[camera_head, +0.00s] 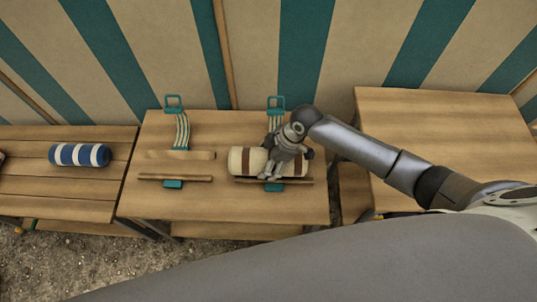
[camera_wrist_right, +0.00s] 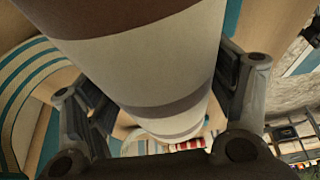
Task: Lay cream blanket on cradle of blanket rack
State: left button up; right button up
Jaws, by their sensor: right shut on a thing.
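The cream blanket (camera_head: 245,161) is a cream roll with brown bands, lying crosswise at the right-hand cradle on the middle table. My right gripper (camera_head: 274,170) reaches over it from above and is shut on its middle. In the right wrist view the blanket (camera_wrist_right: 145,75) fills the space between the two fingers. The right-hand cradle has a teal handle (camera_head: 275,102), striped straps and a wooden bar (camera_head: 240,181) in front of the roll. The blanket hides most of this cradle; whether it bears the roll's weight I cannot tell. My left gripper is not in view.
A similar cradle with wooden bars (camera_head: 180,155) stands empty to the left. A blue and white roll (camera_head: 80,155) lies on the left slatted table (camera_head: 60,190). The right table (camera_head: 440,110) is bare where visible. A striped cloth wall (camera_head: 300,50) stands close behind.

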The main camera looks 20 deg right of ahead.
jog(key=shift+f, duration=0.35)
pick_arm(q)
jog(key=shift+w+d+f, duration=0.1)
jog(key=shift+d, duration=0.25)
pick_arm(e)
jog(key=shift+a, duration=0.1)
jog(key=o, duration=1.3)
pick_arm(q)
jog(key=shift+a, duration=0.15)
pick_arm(e)
jog(key=v, duration=1.2)
jog(key=shift+s, duration=0.1)
